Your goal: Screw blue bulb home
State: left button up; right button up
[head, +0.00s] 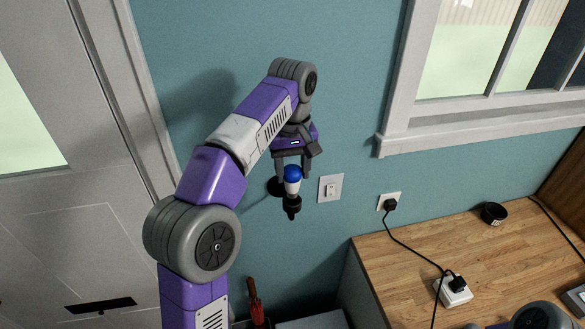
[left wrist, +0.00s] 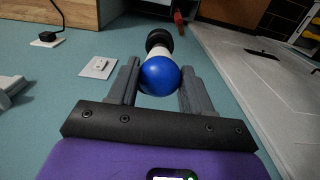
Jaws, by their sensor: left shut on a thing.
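The blue bulb (head: 292,173) has a round blue top and a white lower part. It sits upright in or directly on a black lamp holder (head: 292,205) that stands off the teal wall. My left gripper (head: 291,168) comes down from above with its fingers on both sides of the bulb, shut on it. In the left wrist view the blue top (left wrist: 159,75) lies between the two grey fingers, with the black holder (left wrist: 159,39) beyond it. The joint between bulb and holder is too small to judge. My right gripper is not in view.
A light switch (head: 331,188) is on the wall just right of the holder. A socket (head: 390,203) with a black plug is farther right. A wooden counter (head: 470,245) carries a cable, a white adapter (head: 453,291) and a small black dish (head: 494,213). A grey door stands at left.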

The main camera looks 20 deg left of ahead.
pick_arm(q)
jog(key=shift+f, duration=0.2)
jog(key=shift+f+b, duration=0.35)
jog(key=shift+f, duration=0.05)
jog(key=shift+f, duration=0.85)
dwell(3.5)
jog(key=shift+p, duration=0.3)
jog(key=shift+m, duration=1.5)
jog(key=shift+a+m, duration=0.1)
jog(key=shift+m, duration=0.2)
jog(key=shift+r+m, duration=0.1)
jog(key=shift+m, duration=1.1)
